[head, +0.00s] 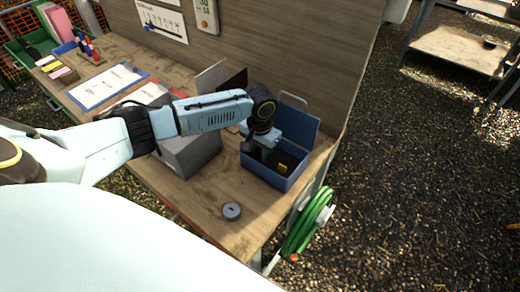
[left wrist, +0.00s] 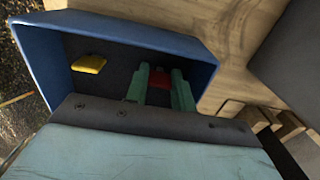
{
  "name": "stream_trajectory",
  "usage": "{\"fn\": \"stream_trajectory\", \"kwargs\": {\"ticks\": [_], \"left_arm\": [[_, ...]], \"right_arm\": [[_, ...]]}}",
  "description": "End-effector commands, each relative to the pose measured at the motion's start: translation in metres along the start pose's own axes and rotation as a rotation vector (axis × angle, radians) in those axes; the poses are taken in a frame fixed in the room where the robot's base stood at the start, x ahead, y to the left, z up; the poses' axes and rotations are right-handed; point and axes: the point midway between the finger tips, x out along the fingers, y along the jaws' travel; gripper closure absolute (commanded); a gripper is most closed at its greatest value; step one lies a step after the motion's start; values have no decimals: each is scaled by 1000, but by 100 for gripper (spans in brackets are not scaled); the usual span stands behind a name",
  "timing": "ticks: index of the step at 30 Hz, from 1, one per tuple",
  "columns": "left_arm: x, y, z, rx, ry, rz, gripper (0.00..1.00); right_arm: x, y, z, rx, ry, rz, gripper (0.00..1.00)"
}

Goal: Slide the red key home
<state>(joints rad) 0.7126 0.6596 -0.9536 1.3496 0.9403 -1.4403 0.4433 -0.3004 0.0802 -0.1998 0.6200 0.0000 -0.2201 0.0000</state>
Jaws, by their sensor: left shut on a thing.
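My left gripper (head: 266,155) reaches down into an open blue box (head: 262,172) at the right end of the bench. In the left wrist view, the green fingers of my left gripper (left wrist: 161,84) are shut on the red key (left wrist: 159,77), inside the walls of the blue box (left wrist: 140,27). Only part of the red key shows between the fingers, and whether it is fully seated I cannot tell. A yellow piece (left wrist: 90,63) sits in the dark interior beside it; it also shows in the head view (head: 282,168). My right gripper is not in view.
A grey box (head: 190,153) stands left of the blue box. A small grey round item (head: 232,210) lies near the bench's front edge. A green hose coil (head: 308,222) hangs at the right end. The wooden back panel (head: 290,50) rises behind.

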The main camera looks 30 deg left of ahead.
Motion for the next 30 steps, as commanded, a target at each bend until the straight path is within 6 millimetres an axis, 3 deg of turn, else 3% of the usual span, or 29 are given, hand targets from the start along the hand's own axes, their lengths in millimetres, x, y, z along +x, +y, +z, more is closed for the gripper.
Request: {"fn": "stream_trajectory", "kwargs": {"ticks": [9, 10, 15, 23, 26, 30], "left_arm": [[3, 0, 0, 1, 1, 1, 100], [3, 0, 0, 1, 1, 1, 72], [3, 0, 0, 1, 1, 1, 50], [1, 0, 0, 0, 1, 0, 50], [-7, -1, -1, -1, 2, -1, 50], [-31, 0, -1, 1, 5, -1, 50]], "right_arm": [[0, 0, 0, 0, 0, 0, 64], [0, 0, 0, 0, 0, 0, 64], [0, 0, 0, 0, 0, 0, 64], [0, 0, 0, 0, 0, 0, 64], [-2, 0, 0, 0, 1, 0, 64], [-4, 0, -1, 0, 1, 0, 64]]}}
